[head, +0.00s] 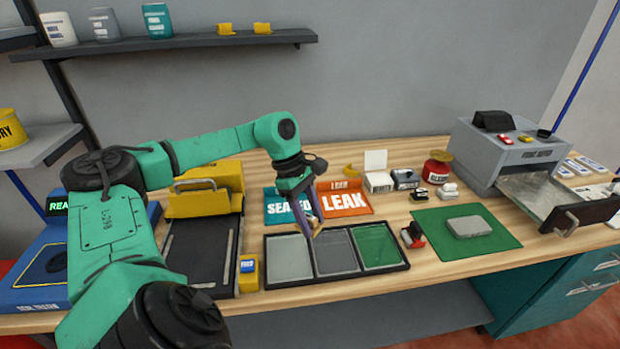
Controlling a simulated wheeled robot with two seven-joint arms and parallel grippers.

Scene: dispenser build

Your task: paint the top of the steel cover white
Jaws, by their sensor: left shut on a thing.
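The steel cover (468,226), a flat light-grey block with rounded edges, lies on a green mat (505,238) right of centre. A black tray (330,278) with three compartments, pale grey, dark grey and green from left to right, lies left of the mat. My left gripper (308,222) points down over the tray's back edge, near the pale and dark compartments. It is shut on a slim thing that looks like a brush (316,229), mostly hidden by the fingers. I cannot tell whether its tip touches the tray. My right gripper is out of view.
A small red and black item (413,235) stands between tray and mat. A grey machine (508,150) with its drawer pulled out is at the right. Blue SEALED and orange LEAK (345,203) bins stand behind the tray. The mat around the cover is clear.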

